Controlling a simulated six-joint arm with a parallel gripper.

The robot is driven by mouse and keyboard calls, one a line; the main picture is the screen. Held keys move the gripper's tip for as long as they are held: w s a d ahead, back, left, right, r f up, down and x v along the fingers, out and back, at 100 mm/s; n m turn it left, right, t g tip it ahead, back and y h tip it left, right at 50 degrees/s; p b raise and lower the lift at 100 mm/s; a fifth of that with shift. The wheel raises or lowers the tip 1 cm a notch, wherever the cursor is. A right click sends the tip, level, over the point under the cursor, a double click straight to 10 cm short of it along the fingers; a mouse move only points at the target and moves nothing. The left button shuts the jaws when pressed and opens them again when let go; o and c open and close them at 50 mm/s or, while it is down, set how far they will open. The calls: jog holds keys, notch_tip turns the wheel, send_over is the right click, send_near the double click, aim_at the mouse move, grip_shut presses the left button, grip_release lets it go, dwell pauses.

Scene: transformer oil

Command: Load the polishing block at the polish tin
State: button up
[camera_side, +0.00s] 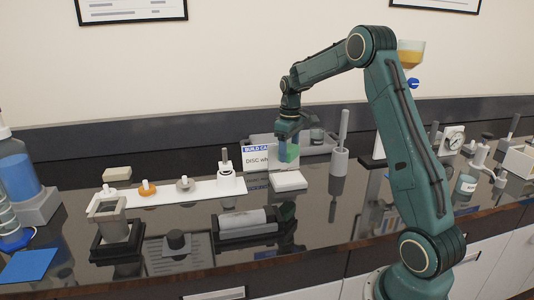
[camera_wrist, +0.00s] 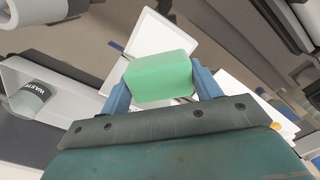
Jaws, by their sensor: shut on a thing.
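My gripper (camera_side: 288,146) is shut on a green block (camera_side: 292,154), apparently the polishing block. In the side view the block is above a white square pad (camera_side: 288,181); I cannot tell whether they touch. In the wrist view the green block (camera_wrist: 160,78) sits between the two blue fingers of my gripper (camera_wrist: 161,84), with a white square (camera_wrist: 160,32) behind it.
A printed card (camera_side: 256,162) stands just behind my gripper. A grey tray (camera_side: 325,147) lies behind, and a grey cylinder with a rod (camera_side: 339,160) stands to the right. A white strip (camera_side: 205,188) with small parts lies left. A waste cup (camera_wrist: 30,99) shows in the wrist view.

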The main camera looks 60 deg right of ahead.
aim_at(288, 178)
jog(key=shift+f, duration=0.2)
jog(key=shift+f, duration=2.8)
jog(key=shift+f, duration=0.65)
dwell(3.4)
jog(key=shift+r, duration=0.15)
jog(key=shift+r, duration=3.45)
